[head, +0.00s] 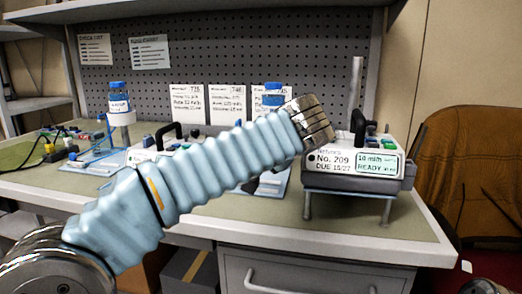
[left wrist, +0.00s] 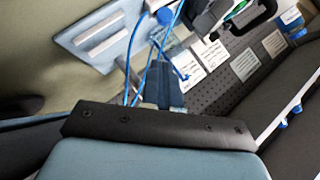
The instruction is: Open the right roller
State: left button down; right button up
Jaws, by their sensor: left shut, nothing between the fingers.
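My left arm crosses the middle of the head view. Its fingers are not seen there. In the left wrist view my left gripper (left wrist: 170,88) is shut and empty, close to blue tubing (left wrist: 152,78). A small white and blue piece (left wrist: 165,14) sits by the tubing near the top; I cannot tell whether it is a roller. The right pump (head: 352,162), labelled No. 209, stands on a metal stand right of my arm. A blue-capped bottle (head: 273,95) shows behind my arm; the tubing below it is hidden. My right gripper is out of view.
Another blue-capped bottle (head: 119,104) hangs over a blue stand (head: 98,158) at the left. A pegboard (head: 230,60) with paper sheets (head: 227,103) stands behind. The bench (head: 400,222) has bare room at its front right edge. A drawer (head: 310,275) is below.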

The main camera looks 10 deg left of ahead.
pick_arm(q)
jog(key=w+a+f, duration=0.2)
jog(key=a+f, duration=0.1)
jog(key=shift+a+f, duration=0.6)
jog(key=shift+f, duration=0.05)
jog(key=a+b, duration=0.1)
jog(key=a, duration=0.2)
jog(key=shift+w+a, duration=0.1)
jog(key=shift+a, duration=0.2)
jog(key=shift+r, duration=0.1)
